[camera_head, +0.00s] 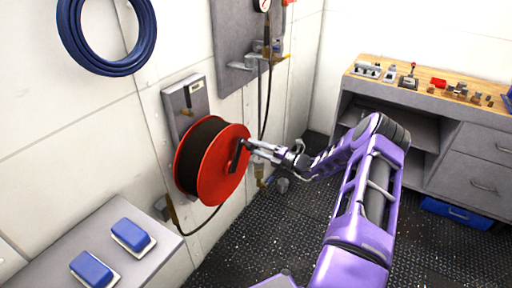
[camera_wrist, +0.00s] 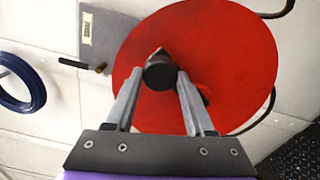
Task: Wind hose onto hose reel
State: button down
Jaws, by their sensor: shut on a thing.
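The hose reel (camera_head: 223,172) is mounted on the wall, with a red disc facing out and dark hose (camera_head: 199,151) wound on its drum. My gripper (camera_head: 252,146) is at the reel's face, shut on the black crank handle (camera_wrist: 160,72). In the wrist view the two fingers of my gripper (camera_wrist: 159,82) close in on the round end of the handle, in front of the red disc (camera_wrist: 230,60). A length of dark hose (camera_head: 205,222) hangs below the reel near the wall.
A blue coiled hose (camera_head: 67,35) hangs on the wall at upper left. Two blue-topped blocks (camera_head: 131,235) lie on a grey bench at lower left. A workbench (camera_head: 430,84) with small items stands at right. The dark floor between is mostly clear.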

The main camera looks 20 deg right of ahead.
jog(key=shift+w+d+f+m, duration=0.2)
jog(key=shift+d+f+m, duration=0.05)
jog(key=shift+d+m, duration=0.15)
jog(key=shift+c, duration=1.3)
grip_release()
jog(key=shift+a, duration=0.1)
jog(key=v, duration=1.7)
jog(key=shift+s, duration=0.25)
